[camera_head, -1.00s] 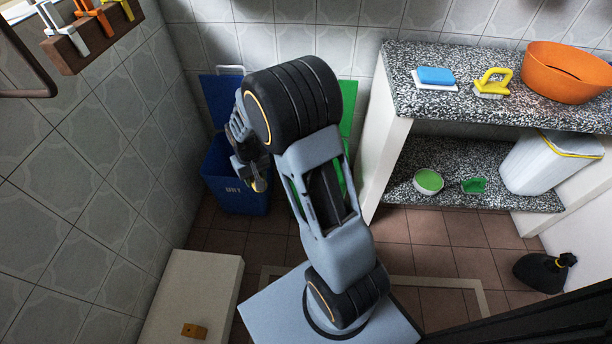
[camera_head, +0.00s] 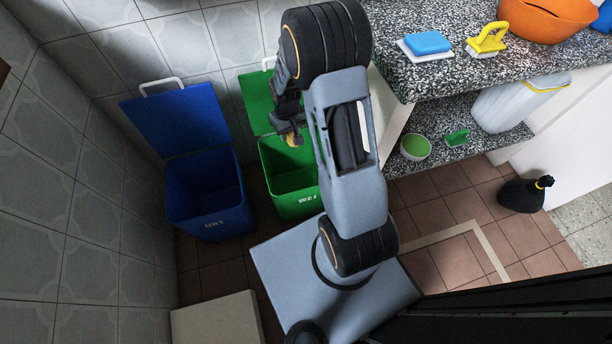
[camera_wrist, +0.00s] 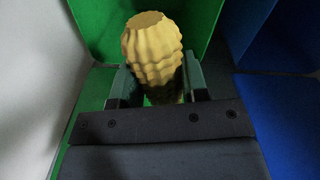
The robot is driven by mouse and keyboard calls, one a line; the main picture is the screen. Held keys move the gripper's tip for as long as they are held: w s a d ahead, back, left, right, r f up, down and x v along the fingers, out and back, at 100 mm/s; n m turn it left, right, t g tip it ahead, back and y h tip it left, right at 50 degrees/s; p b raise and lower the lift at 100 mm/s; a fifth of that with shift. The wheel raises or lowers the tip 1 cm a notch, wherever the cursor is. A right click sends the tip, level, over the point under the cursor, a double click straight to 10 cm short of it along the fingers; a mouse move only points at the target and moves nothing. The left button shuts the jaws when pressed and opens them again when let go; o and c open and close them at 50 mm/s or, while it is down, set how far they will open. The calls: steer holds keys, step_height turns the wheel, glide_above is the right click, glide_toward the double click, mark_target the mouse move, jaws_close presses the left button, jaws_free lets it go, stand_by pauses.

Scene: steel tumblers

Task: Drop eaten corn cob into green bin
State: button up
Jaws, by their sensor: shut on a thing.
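The eaten corn cob (camera_wrist: 153,55) is pale yellow with a ridged surface. In the wrist view my gripper (camera_wrist: 155,85) is shut on it, with one dark green finger on each side. In the head view my gripper (camera_head: 290,138) is over the open green bin (camera_head: 292,198), and only a small yellow bit of the cob shows. The bin's green lid (camera_head: 258,100) is tilted up at the back. My arm hides part of the bin's right side. Green bin surfaces (camera_wrist: 105,25) also show around the cob in the wrist view.
An open blue bin (camera_head: 210,205) stands left of the green bin. A speckled counter (camera_head: 440,75) at right holds a blue sponge (camera_head: 428,43), a yellow brush (camera_head: 487,40) and an orange basin (camera_head: 545,18).

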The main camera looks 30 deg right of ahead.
steer(key=d+f+b, duration=0.4)
steer(key=f+b, duration=0.1)
steer(key=f, duration=0.5)
steer(key=shift+s+d, duration=0.2)
steer(key=shift+s, duration=0.15)
steer(key=o, duration=1)
step_height(320, 180, up, 14)
steer(key=p, duration=0.5)
steer(key=shift+f, duration=0.15)
